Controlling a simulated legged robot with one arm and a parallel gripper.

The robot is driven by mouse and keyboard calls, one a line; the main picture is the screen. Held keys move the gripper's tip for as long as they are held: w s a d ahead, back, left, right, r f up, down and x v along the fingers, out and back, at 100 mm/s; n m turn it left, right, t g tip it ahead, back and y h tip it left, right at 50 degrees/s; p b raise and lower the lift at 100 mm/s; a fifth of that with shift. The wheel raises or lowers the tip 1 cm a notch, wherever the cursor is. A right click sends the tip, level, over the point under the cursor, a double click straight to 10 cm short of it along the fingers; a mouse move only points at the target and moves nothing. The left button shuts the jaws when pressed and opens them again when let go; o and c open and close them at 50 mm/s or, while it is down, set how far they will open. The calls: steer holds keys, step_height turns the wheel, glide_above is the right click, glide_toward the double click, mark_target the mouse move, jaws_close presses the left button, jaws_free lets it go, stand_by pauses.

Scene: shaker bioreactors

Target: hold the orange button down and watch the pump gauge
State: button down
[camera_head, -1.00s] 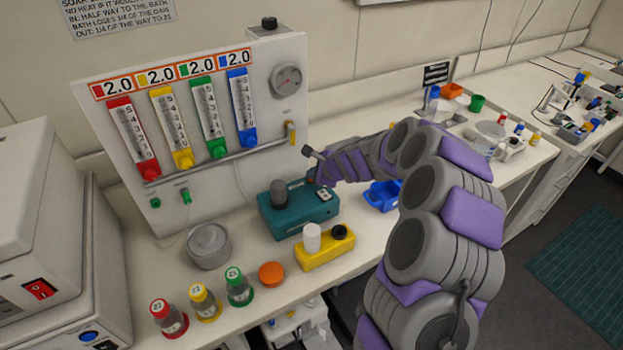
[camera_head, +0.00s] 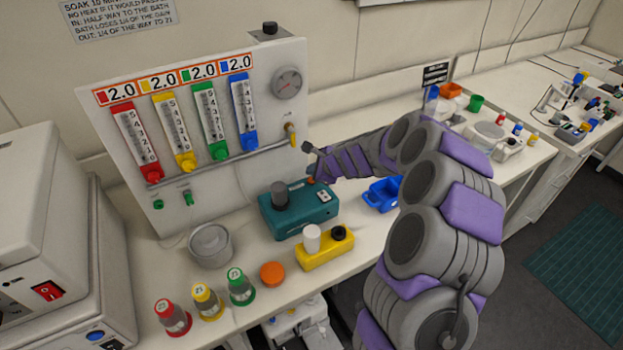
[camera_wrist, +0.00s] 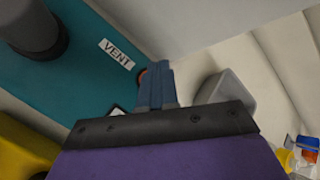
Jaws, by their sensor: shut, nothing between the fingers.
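The orange button (camera_head: 311,181) sits at the right end of the teal pump box (camera_head: 283,222). In the wrist view only an edge of the button (camera_wrist: 142,76) shows beside my gripper (camera_wrist: 157,68). My gripper's fingers are shut, empty, and at or just over the button. I cannot tell whether they touch it or press it down. The round gauge (camera_head: 287,83) is at the upper right of the white panel, in plain view. Its needle is too small to read surely. A "VENT" label (camera_wrist: 117,53) is on the box near the fingers.
A yellow block (camera_head: 325,256) with a white and a black knob stands in front of the box. A blue tray (camera_head: 382,195) lies to its right. Several capped bottles stand at front left.

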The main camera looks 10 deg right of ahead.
steer(key=shift+r+p, duration=2)
steer(key=shift+r, duration=0.35)
steer(key=shift+s+a+r, duration=0.1)
steer(key=shift+s+a, duration=0.05)
steer(key=shift+a, duration=0.05)
steer(key=s+a+r+n+g+y, duration=0.1)
steer(key=s+a+r+n+g, duration=0.2)
steer(key=s, duration=0.4)
steer(key=s+a+r+n, duration=0.4)
steer(key=s+n, duration=0.1)
steer(key=s, duration=0.1)
steer(key=s+a+r+n+g+y, duration=0.1)
steer(key=s+a+r+n+g, duration=0.2)
steer(key=s, duration=0.4)
steer(key=s+d+n+g+h+b, duration=0.1)
steer(key=s+d+n, duration=0.4)
steer(key=s, duration=1)
steer(key=s+d+n+g+h+b, duration=0.1)
steer(key=s+d+n+h, duration=0.4)
steer(key=s, duration=1.1)
steer(key=shift+s+f+g+h, duration=0.3)
steer(key=shift+f+g, duration=0.15)
steer(key=shift+g, duration=0.45)
